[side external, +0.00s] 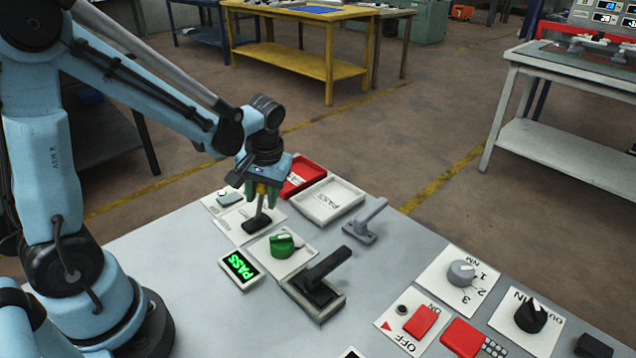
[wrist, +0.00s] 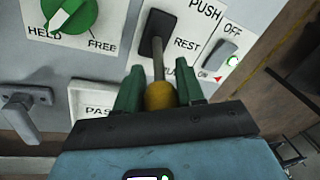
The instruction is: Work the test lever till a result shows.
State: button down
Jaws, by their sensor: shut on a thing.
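The test lever (side external: 257,224) is a thin metal rod on a black base, standing on a white plate marked PUSH, REST and PULL. In the wrist view its rod (wrist: 159,66) leads to a yellow knob (wrist: 160,96). My gripper (side external: 262,191) is shut on this knob, with a green finger on each side in the wrist view (wrist: 160,90). The lever's exact position against the labels is hard to tell. A small display (side external: 240,268) lights up PASS in green. A green knob (side external: 283,245) beside it, also in the wrist view (wrist: 70,12), has its white mark toward HELD.
A red tray (side external: 318,167) and a white PASS tray (side external: 358,194) lie behind the lever. A small ON/OFF switch (wrist: 217,53) sits beside its plate. A grey handle (side external: 365,229) and a black handle (side external: 325,268) stand to the right. More dials and switches fill the right side.

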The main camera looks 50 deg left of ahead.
jog(key=shift+w+f+g, duration=0.2)
jog(key=shift+w+g, duration=0.25)
jog(key=shift+g, duration=0.45)
jog(key=c, duration=0.8)
grip_release()
